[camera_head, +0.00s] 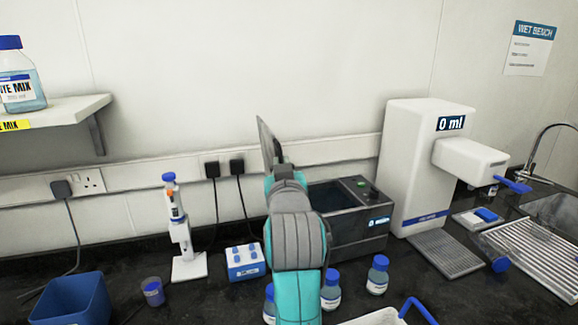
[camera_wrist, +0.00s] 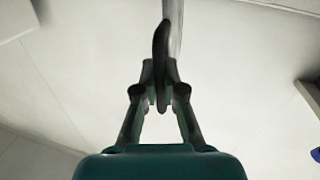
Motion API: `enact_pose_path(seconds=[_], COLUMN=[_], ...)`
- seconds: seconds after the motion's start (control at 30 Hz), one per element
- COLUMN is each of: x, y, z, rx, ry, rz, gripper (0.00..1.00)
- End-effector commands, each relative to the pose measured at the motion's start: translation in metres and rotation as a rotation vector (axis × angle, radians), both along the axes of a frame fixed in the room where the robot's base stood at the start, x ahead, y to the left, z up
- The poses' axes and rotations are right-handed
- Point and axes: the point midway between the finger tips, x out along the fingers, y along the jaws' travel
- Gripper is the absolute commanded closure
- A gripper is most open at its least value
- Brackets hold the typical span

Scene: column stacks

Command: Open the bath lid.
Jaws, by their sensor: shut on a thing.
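The water bath (camera_head: 350,245) is a dark grey box on the bench, with a small display on its front and a green light on top. Its open top shows at the right; my arm hides its left part. The bath lid (camera_head: 268,145) stands steeply raised above the bath's left side, seen nearly edge-on. My gripper (camera_head: 287,174) is at the lid's lower right. In the wrist view my gripper (camera_wrist: 161,82) is shut on the dark lid handle (camera_wrist: 161,45), with the lid's grey edge (camera_wrist: 176,14) behind it.
A white dispenser (camera_head: 407,160) stands right of the bath. A shelf (camera_head: 60,117) juts out at upper left. Space above the bath is clear.

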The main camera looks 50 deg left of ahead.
Motion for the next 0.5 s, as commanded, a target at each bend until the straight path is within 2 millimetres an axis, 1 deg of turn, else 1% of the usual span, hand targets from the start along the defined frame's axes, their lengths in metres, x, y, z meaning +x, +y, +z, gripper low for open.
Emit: enact_pose_path(seconds=[0.43, 0.47, 0.5], x=[-0.0009, -0.0008, -0.0008], y=[0.0007, 0.0007, 0.0007], z=[-0.0027, -0.0028, -0.0028], rx=[-0.007, -0.007, -0.008], ry=[-0.005, -0.005, -0.004], rz=[-0.001, -0.001, -0.001], gripper=[1.00, 0.86, 0.76])
